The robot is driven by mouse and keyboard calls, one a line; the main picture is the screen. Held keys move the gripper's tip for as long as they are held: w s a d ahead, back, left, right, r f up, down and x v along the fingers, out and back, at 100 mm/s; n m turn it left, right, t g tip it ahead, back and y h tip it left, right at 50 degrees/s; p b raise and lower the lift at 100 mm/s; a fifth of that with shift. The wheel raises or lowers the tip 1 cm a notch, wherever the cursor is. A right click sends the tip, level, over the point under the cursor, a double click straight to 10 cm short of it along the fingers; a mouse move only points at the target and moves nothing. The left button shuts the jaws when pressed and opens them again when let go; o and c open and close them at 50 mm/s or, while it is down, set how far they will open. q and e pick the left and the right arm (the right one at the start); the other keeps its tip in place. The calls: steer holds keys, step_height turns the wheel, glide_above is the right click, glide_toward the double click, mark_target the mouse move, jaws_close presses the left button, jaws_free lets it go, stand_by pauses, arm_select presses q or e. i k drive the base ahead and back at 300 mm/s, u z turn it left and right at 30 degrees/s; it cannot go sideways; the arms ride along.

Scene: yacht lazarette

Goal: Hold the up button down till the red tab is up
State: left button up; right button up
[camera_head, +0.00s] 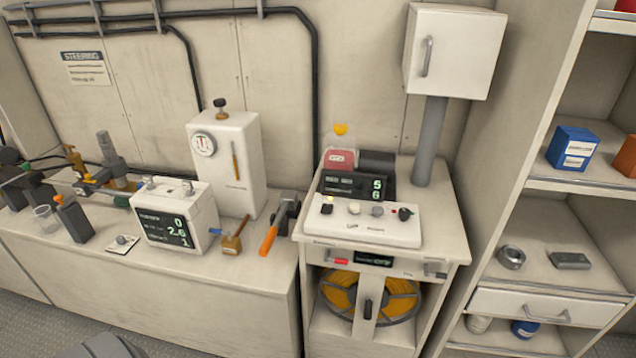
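A white control box (362,228) with a row of small buttons and knobs sits on top of the white cabinet in the middle right. I cannot read which button is up. A small red tab (341,261) shows on the cabinet front below the box; I cannot tell whether it is the task's tab or whether it is up. Neither gripper is in view.
A dark display (352,186) and a red-labelled bottle (340,158) stand behind the control box. An orange-handled tool (270,238) and a white meter box (175,212) are on the bench to the left. An orange reel (340,292) is below. Shelves stand at right.

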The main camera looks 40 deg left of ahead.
mark_target(355, 208)
steer(key=u, duration=0.25)
steer(key=k, duration=0.4)
steer(key=u, duration=0.6)
steer(key=i, duration=0.5)
steer(key=z, duration=0.05)
